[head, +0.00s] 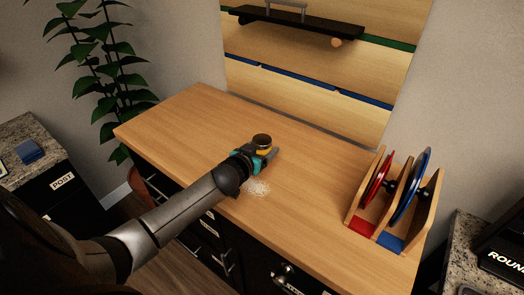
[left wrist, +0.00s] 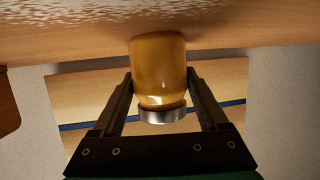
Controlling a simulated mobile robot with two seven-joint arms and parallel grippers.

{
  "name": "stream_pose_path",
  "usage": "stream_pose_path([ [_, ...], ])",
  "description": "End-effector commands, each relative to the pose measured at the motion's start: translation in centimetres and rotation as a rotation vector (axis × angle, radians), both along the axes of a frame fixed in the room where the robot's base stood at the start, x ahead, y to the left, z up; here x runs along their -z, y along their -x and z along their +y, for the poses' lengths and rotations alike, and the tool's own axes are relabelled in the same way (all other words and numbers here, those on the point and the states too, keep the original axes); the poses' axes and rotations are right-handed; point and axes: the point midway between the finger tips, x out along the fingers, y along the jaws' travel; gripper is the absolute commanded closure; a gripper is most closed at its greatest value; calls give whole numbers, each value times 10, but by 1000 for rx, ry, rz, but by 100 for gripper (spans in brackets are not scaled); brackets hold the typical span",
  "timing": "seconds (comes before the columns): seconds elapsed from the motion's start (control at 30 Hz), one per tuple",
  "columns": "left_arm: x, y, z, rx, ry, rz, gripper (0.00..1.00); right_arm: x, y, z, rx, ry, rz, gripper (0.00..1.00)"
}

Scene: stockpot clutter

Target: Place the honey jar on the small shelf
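The honey jar (head: 262,141), amber with a lid, stands on the wooden counter near its middle. In the left wrist view the jar (left wrist: 158,68) appears upside down, its silvery lid toward the bottom of the picture and its base at the counter. My left gripper (head: 267,156) is at the jar, with a finger against each side of it. The fingers look shut on the jar. The small shelf (head: 262,17) is a black board on the wall panel, above and behind the jar. My right gripper is not in view.
A wooden rack (head: 430,212) with a red disc (head: 377,172) and a blue disc (head: 410,188) stands at the counter's right end. Pale grains (head: 257,188) lie in front of the jar. A grey handle-like piece (head: 289,6) is on the shelf. The counter's left part is clear.

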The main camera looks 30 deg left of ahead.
Motion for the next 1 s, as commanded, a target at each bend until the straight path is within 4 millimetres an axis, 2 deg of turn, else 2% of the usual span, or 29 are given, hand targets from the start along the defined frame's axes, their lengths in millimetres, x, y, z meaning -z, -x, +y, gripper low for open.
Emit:
stream_pose_path([
  [0.07, 0, 0, 0, 0, 0, 0, 34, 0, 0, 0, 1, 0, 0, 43],
  [0.63, 0, 0, 0, 0, 0, 0, 98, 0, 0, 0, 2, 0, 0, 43],
  [1.0, -4, -1, 0, 0, 0, -4, 100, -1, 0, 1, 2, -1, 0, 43],
])
